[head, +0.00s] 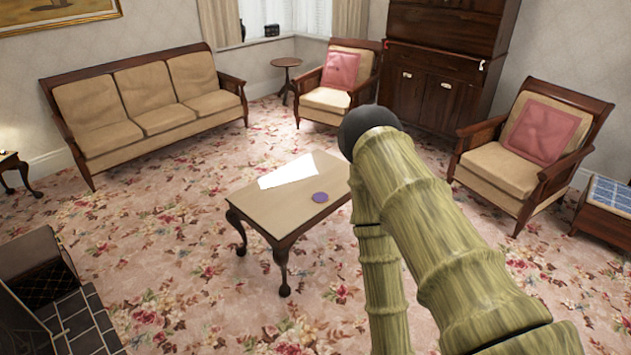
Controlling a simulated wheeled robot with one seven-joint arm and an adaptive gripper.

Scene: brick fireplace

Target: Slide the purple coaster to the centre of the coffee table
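The purple coaster (320,197) is a small round disc lying flat on the coffee table (268,209). It sits right of the tabletop's middle, close to a white sheet-like patch (288,171) on the same top. The coffee table has a pale top and dark curved legs and stands on the carpet. My arm crosses the right of the view and hides the table's right end. My gripper cannot be made out in this view.
A three-seat sofa (148,98) stands at the back left. Two armchairs with pink cushions (341,70) (541,131) stand behind and to the right. A dark fireplace hearth (78,318) is at the lower left. Carpet (170,235) is clear left of the table.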

